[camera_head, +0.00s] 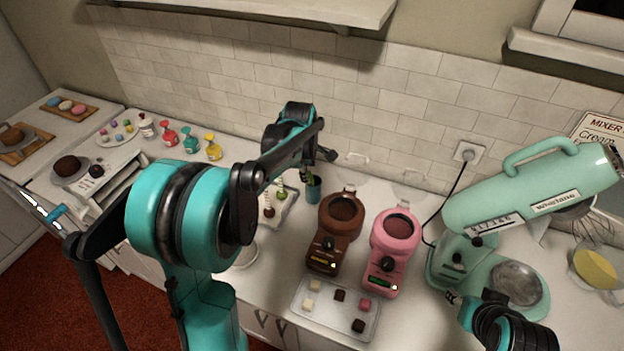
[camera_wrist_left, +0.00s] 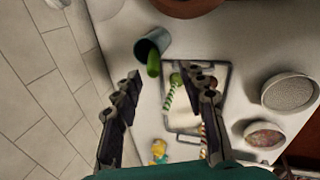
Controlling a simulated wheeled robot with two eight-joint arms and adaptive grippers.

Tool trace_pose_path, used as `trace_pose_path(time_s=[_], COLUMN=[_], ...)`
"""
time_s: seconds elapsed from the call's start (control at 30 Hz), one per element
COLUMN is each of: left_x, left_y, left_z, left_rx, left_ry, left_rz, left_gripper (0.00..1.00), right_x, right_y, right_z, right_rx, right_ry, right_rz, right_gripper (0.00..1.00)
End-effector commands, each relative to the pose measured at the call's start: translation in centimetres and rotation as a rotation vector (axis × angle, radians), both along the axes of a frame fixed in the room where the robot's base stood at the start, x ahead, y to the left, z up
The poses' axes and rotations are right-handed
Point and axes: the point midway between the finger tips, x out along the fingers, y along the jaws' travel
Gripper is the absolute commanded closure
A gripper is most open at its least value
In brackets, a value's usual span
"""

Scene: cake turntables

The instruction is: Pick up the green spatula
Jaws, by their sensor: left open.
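The green spatula (camera_wrist_left: 153,65) stands in a blue-grey cup (camera_wrist_left: 153,43) in the left wrist view, with its green end leaning out over the rim. The cup also shows in the head view as a small teal cup (camera_head: 314,190) near the back of the counter. My left gripper (camera_wrist_left: 164,92) is open, its two dark fingers spread apart. The spatula's green end lies beyond the fingertips, roughly between their lines, and nothing is held. In the head view my left gripper (camera_head: 318,158) is just above the cup. My right gripper (camera_head: 452,298) is at the lower right, by the mint mixer.
A tray with cake pops (camera_head: 285,208) lies beside the cup. A brown melting pot (camera_head: 336,225) and a pink one (camera_head: 392,245) stand to the right, with a sweets tray (camera_head: 330,318) in front. The mint mixer (camera_head: 535,190) fills the right. The tiled wall is close behind.

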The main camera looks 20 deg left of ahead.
Motion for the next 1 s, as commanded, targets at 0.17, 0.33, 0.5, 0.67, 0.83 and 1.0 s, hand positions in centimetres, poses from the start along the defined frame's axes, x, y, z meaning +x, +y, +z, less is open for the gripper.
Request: trace_pose_path(time_s=[0.17,0.33,0.5,0.67,0.83,1.0], left_x=[0.9,1.5,2.8,3.4,3.5,3.5], left_y=[0.4,0.5,0.9,1.0,1.0,1.0], left_z=[-1.2,-3.1,-5.3,-7.2,-7.6,-7.5], left_rx=[-0.013,-0.013,-0.012,-0.012,-0.012,-0.012], left_ry=[0.006,0.006,0.005,0.005,0.005,0.005], left_rz=[0.043,0.042,0.041,0.04,0.04,0.04], left_gripper=[0.58,0.58,0.58,0.58,0.58,0.72], right_x=[0.0,0.0,0.0,0.0,0.0,0.0], right_y=[0.0,0.0,0.0,0.0,0.0,0.0], right_z=[0.0,-0.4,-0.9,-1.2,-1.2,-1.2], right_rx=[0.0,0.0,0.0,0.0,0.0,0.0], right_ry=[0.0,0.0,0.0,0.0,0.0,0.0], right_rz=[0.0,0.0,0.0,0.0,0.0,0.0], right_gripper=[0.6,0.6,0.6,0.6,0.6,0.6])
